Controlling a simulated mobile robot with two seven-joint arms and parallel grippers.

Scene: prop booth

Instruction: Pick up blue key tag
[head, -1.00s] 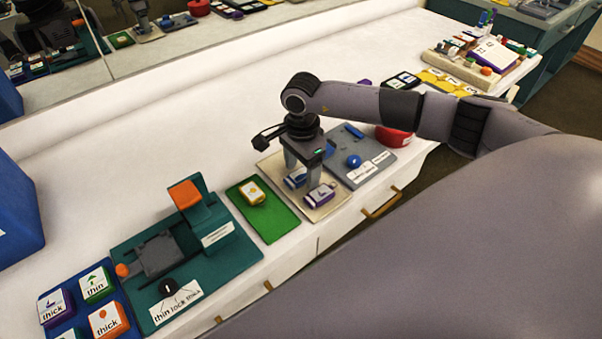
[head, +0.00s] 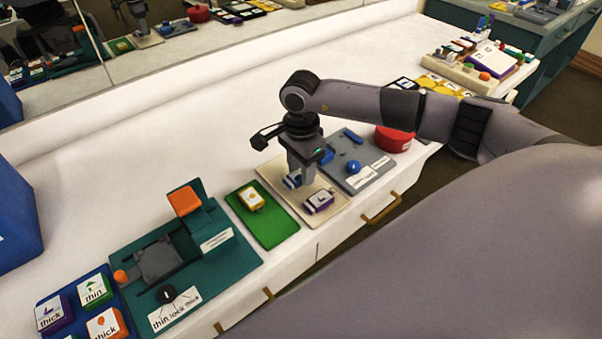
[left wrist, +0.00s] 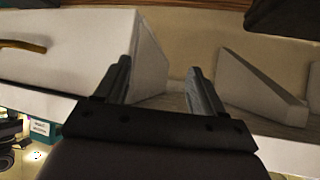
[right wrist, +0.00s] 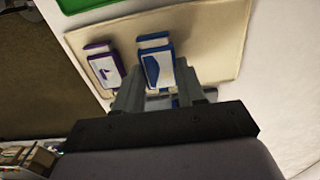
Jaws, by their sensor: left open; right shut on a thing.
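The blue key tag (right wrist: 158,68) has a white face with a blue shape and lies over the cream board (right wrist: 215,35). In the head view the blue tag (head: 291,180) is partly hidden by my right gripper (head: 303,182). In the right wrist view my right gripper (right wrist: 160,100) is shut on the blue tag's near end. A purple key tag (right wrist: 105,70) lies just left of it; it also shows in the head view (head: 319,201). My left gripper (left wrist: 162,85) shows only in the left wrist view, open and empty, facing pale panels.
A grey board (head: 370,176) with a blue knob (head: 353,167) and a red round container (head: 393,139) are right. The white counter behind is clear.

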